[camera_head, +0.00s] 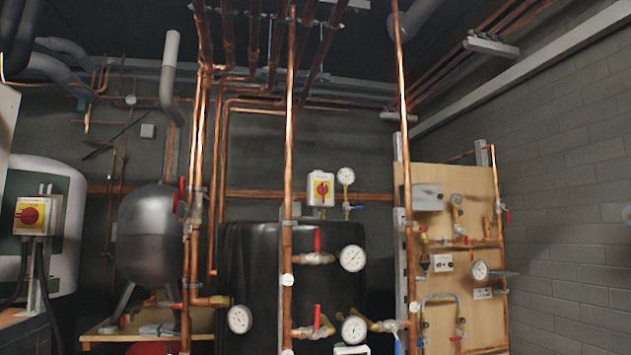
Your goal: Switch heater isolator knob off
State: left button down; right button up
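One isolator (321,189) is a white box with a red knob at the middle, above the black tank. The other isolator (30,215) is at the far left, in front of the white cylinder, with black cables below it. I cannot tell which one is the heater isolator. The middle knob looks upright; the left knob's setting is too small to read. Neither of my grippers is in view.
Copper pipes (289,150) run vertically in front of the black tank (258,255). Pressure gauges (352,258) and red lever valves (317,242) stick out there. A grey vessel (147,225) stands left. A wooden panel (438,285) with fittings stands right, near a block wall (570,200).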

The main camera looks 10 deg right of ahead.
aim_at(322, 188)
jog(key=i+z, duration=0.1)
jog(key=z, duration=0.35)
jog(key=j+z, duration=0.15)
jog(key=z, duration=0.3)
jog(key=i+j+z, duration=0.1)
jog(key=z, duration=0.35)
jog(key=j+z, duration=0.1)
jog(key=z, duration=0.4)
jog(key=j+z, duration=0.3)
jog(key=j, duration=0.6)
jog(key=k+j+z, duration=0.1)
jog(key=j+z, duration=0.2)
jog(key=j, duration=0.6)
